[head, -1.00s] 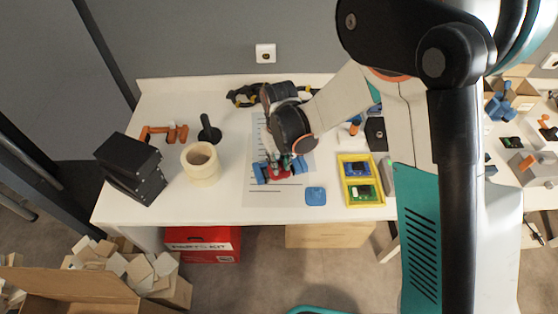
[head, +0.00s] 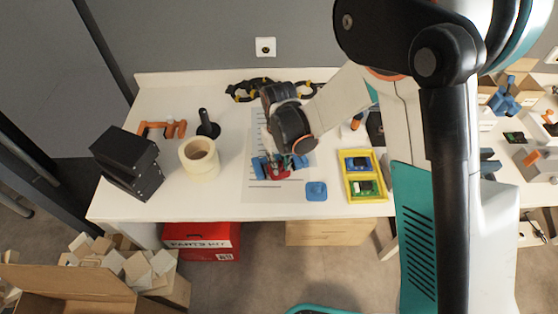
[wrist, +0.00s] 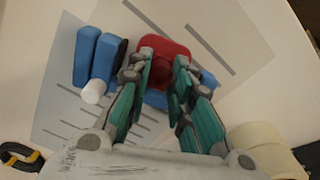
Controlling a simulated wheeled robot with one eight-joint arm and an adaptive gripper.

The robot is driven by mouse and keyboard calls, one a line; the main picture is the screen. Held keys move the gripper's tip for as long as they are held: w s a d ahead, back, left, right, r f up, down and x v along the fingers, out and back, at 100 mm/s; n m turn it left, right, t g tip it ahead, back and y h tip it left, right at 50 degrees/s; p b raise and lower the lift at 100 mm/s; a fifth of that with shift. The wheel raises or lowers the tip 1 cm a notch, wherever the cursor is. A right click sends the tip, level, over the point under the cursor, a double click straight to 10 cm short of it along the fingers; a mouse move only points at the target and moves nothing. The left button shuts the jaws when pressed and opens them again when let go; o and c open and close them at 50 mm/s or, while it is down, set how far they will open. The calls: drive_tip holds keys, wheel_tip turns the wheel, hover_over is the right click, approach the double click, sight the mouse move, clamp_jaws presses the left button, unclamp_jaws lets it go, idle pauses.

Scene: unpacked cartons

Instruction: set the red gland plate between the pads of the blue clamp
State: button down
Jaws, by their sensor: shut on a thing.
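The red gland plate (head: 279,174) is over the printed sheet on the table. It also shows in the wrist view (wrist: 170,47). My gripper (head: 284,160) is shut on the plate's red knob (wrist: 158,73), with the green fingers on either side of it. The blue clamp (head: 260,167) has blue parts to the left and right of the plate in the head view. In the wrist view, two blue blocks (wrist: 87,57) stand left of the plate with a gap. The fingers hide much of the clamp's right side. I cannot tell whether the plate rests on anything.
A cream tape roll (head: 199,157) and a dark box (head: 127,163) stand to the left. A small blue block (head: 316,190) lies near the front edge. A yellow tray (head: 346,192) with circuit boards is to the right. Black-and-yellow items (head: 243,92) lie behind.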

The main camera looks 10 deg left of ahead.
drive_tip(key=shift+f+b, duration=0.3)
drive_tip(key=shift+f, duration=0.1)
drive_tip(key=c, duration=1.3)
unclamp_jaws()
drive_tip(key=shift+c, duration=0.2)
drive_tip(key=shift+r, duration=0.2)
drive_tip(key=shift+r+p, duration=2.75)
drive_tip(key=shift+r, duration=1.65)
